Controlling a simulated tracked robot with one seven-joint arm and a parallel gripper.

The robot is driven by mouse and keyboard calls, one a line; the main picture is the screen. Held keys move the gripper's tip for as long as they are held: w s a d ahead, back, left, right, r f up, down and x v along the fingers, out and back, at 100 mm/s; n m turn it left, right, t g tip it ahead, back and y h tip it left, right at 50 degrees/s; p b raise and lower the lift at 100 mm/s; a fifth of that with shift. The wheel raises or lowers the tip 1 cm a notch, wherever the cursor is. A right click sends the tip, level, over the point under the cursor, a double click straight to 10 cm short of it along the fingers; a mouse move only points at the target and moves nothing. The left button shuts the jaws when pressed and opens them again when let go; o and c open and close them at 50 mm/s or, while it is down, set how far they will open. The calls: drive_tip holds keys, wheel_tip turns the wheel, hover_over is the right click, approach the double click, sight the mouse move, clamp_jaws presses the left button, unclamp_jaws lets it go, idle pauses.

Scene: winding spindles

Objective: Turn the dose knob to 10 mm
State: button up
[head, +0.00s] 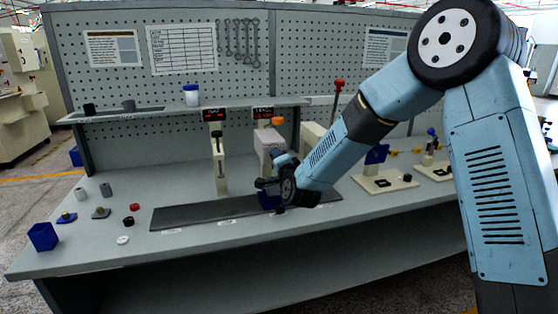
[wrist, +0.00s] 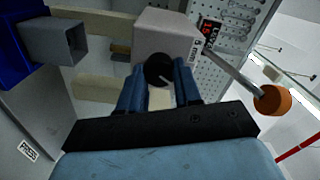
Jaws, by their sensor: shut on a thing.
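The black dose knob (wrist: 158,70) sits on the front of a pale box-shaped unit (wrist: 165,30) and has a light pointer line. In the wrist view the two blue fingers of my gripper (wrist: 160,83) are on either side of it, shut on it. In the head view my gripper (head: 268,186) is at the front of the same unit (head: 268,142), and the arm end hides the knob. A small red-lit display (wrist: 211,30) is beside the unit; its digits are too small to read surely.
A lever with an orange ball (wrist: 272,100) sticks out from the unit. A press-like stand (head: 219,165) with its own display is to the left. A dark mat (head: 190,215) lies in front.

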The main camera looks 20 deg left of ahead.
drive_tip(key=shift+w+d+f, duration=0.2)
drive_tip(key=shift+d, duration=0.1)
drive_tip(key=o, duration=1)
drive_tip(key=shift+a+r, duration=0.1)
drive_tip(key=shift+a, duration=0.05)
drive_tip(key=shift+o, duration=0.2)
drive_tip(key=shift+s, duration=0.1)
drive_tip(key=shift+s, duration=0.1)
drive_tip(key=v, duration=1.3)
drive_tip(key=shift+s, duration=0.25)
